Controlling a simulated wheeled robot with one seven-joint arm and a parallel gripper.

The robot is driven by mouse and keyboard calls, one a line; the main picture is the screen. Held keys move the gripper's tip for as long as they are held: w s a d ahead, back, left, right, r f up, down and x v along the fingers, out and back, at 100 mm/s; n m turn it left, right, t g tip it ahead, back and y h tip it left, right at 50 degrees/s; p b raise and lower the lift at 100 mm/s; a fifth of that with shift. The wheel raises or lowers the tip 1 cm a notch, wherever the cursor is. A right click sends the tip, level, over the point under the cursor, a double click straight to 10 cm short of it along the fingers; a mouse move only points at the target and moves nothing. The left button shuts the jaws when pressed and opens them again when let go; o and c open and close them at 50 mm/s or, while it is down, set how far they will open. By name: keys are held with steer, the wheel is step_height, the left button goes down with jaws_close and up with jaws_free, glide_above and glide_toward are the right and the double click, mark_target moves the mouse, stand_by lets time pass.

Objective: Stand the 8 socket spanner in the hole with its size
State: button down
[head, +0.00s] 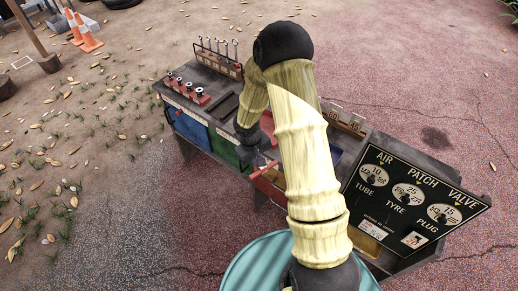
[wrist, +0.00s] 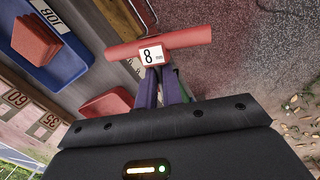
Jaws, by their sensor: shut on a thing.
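The 8 socket spanner (wrist: 190,39) shows in the wrist view as a red bar handle with a white "8 mm" label. My gripper (wrist: 163,80) is shut on it just below the label. Its shaft and socket end are hidden. In the head view a red bar (head: 265,170) beside the end of my arm looks like the same handle, above the front of the cart. My gripper's fingers are hard to make out there. I cannot tell which hole carries the 8 mark.
A rack (head: 218,62) with several upright tools stands at the cart's back left. A row of red holders with pale-topped pieces (head: 187,89) is nearer. Blue (head: 192,128) and green (head: 222,148) panels line the front. A black price board (head: 412,205) stands at right.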

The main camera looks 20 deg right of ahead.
steer(key=f+m, duration=0.1)
steer(key=s+f+m, duration=0.1)
steer(key=f, duration=0.1)
steer(key=a+f+m, duration=0.1)
steer(key=f, duration=0.1)
steer(key=shift+s+f, duration=0.15)
steer(key=shift+s, duration=0.1)
steer(key=shift+w, duration=0.1)
